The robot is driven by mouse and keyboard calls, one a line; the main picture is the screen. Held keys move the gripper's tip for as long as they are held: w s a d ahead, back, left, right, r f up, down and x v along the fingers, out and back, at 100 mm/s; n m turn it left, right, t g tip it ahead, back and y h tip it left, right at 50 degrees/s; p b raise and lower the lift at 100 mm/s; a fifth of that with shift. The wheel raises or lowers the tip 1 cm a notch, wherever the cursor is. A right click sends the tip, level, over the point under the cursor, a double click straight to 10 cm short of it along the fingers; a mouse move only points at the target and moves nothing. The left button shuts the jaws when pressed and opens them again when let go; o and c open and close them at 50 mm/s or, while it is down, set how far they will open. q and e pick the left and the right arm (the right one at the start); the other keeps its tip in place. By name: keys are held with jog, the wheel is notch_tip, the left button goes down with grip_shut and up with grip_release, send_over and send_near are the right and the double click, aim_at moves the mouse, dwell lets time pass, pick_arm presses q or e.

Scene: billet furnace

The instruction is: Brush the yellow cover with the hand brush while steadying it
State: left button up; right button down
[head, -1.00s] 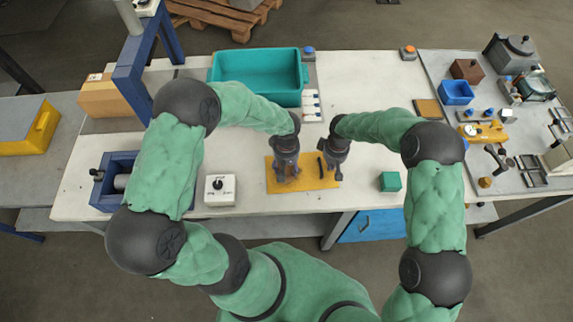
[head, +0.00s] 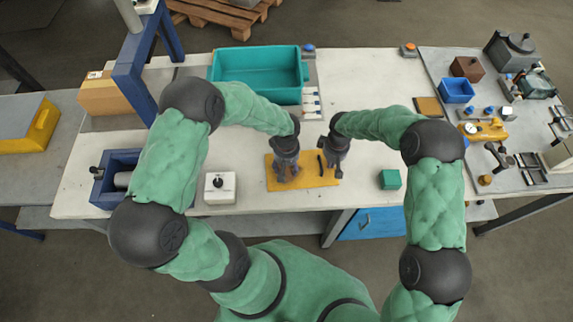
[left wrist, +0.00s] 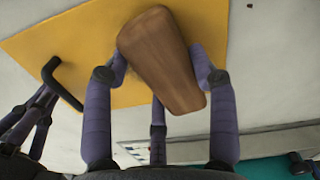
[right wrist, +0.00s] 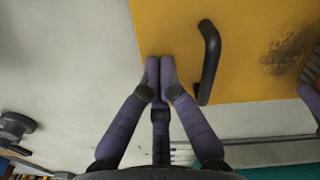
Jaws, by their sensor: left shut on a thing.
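The yellow cover (head: 310,184) lies flat on the white table in front of me, with a black bar handle (right wrist: 209,62) on it. My left gripper (head: 287,176) is over the cover's left part, shut on the hand brush (left wrist: 162,60). The brush's brown wooden back shows between the fingers; its bristles are mostly hidden. My right gripper (right wrist: 160,68) has its fingers together, empty, at the cover's edge beside the handle. I cannot tell whether its tips touch the cover. A dark smudge (right wrist: 290,50) marks the cover between the handle and the brush.
A white box with a black knob (head: 220,187) stands left of the cover and a green block (head: 390,179) to its right. A teal bin (head: 257,70) stands behind. A blue fixture (head: 118,165) is at the left. Table space behind the right gripper is clear.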

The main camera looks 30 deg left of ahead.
jog(key=shift+s+f, duration=0.2)
jog(key=shift+f, duration=0.05)
